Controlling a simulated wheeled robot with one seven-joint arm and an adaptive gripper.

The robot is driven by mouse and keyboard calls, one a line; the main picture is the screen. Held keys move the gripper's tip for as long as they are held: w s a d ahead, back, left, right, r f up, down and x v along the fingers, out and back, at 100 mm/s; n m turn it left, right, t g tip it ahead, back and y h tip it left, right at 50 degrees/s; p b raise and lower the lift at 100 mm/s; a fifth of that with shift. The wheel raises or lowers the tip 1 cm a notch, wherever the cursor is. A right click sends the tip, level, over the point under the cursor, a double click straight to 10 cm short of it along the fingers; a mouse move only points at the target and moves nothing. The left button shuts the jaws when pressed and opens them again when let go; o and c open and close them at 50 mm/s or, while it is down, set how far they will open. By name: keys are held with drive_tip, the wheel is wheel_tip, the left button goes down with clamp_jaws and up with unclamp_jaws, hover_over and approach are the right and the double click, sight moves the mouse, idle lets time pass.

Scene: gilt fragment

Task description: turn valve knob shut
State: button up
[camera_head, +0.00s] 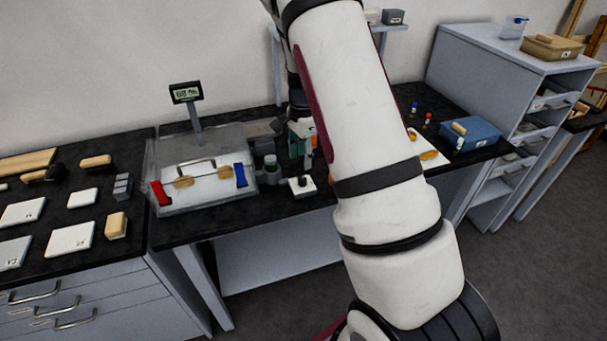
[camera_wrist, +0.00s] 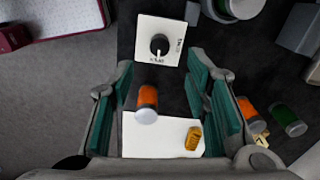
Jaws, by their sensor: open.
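The valve knob (camera_wrist: 159,44) is black and round on a square white plate (camera_wrist: 147,27), at the top of the wrist view. A pale pointer mark faces the bottom of that view; the plate's lettering is too small to read surely. In the head view the knob (camera_head: 302,181) and its plate (camera_head: 297,193) lie on the dark bench, right of the clear case. My gripper (camera_wrist: 160,68) is open, its green-padded fingers apart. The knob shows just past the fingertips, apart from them. In the head view my gripper (camera_head: 301,135) is partly hidden by my arm.
An orange-banded vial (camera_wrist: 147,98) and a white sheet with a gold piece (camera_wrist: 193,137) show between the fingers. More vials (camera_wrist: 287,120) lie to the right. The clear case (camera_head: 205,195) and a blue box (camera_head: 472,132) stand on the bench.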

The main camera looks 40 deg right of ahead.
sight(302, 178)
wheel_tip(302, 178, down, 8)
drive_tip(key=shift+f+p, duration=0.1)
drive_tip(key=shift+p, duration=0.45)
clamp_jaws()
